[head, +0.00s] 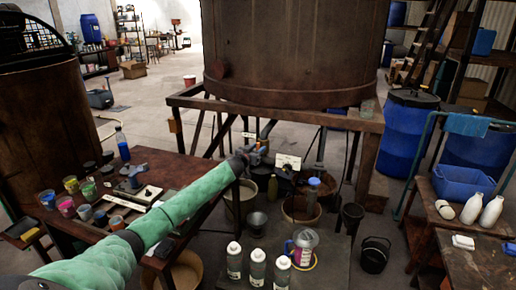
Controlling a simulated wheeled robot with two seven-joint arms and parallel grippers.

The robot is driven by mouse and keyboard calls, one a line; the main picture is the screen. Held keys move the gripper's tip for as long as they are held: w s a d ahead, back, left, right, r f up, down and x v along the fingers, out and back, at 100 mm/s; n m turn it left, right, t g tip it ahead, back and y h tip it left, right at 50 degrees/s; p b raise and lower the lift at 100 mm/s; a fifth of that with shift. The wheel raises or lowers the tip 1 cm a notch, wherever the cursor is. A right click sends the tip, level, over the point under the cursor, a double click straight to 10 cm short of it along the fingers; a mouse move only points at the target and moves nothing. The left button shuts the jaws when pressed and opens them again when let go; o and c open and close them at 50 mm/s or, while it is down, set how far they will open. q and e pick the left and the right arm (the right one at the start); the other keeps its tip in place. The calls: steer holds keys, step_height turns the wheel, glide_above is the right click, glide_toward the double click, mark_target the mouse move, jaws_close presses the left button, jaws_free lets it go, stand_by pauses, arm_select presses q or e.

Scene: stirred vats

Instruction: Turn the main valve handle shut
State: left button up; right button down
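A large rusty brown vat (290,50) stands on a wooden frame in the middle of the head view. Below it is a small grey-blue valve (262,146) with an orange-brown part at its outlet. My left arm, in a green sleeve, reaches in from the lower left, and my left gripper (243,156) is at the valve. The gripper is small and dark here, and its fingers and the handle overlap, so I cannot tell whether it grips the handle or only touches it. The handle's angle is also unclear. My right gripper is not in view.
A wooden table (190,165) with paint cups and a blue bottle (122,144) stands at left. White-capped bottles (257,266) and a jug (303,247) stand in front. Buckets (301,211) sit under the vat. Blue barrels (408,125) and a blue basin (462,184) are at right.

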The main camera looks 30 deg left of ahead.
arm_select(q)
steer(key=shift+w, duration=0.35)
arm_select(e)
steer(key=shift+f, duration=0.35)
arm_select(q)
jaws_close()
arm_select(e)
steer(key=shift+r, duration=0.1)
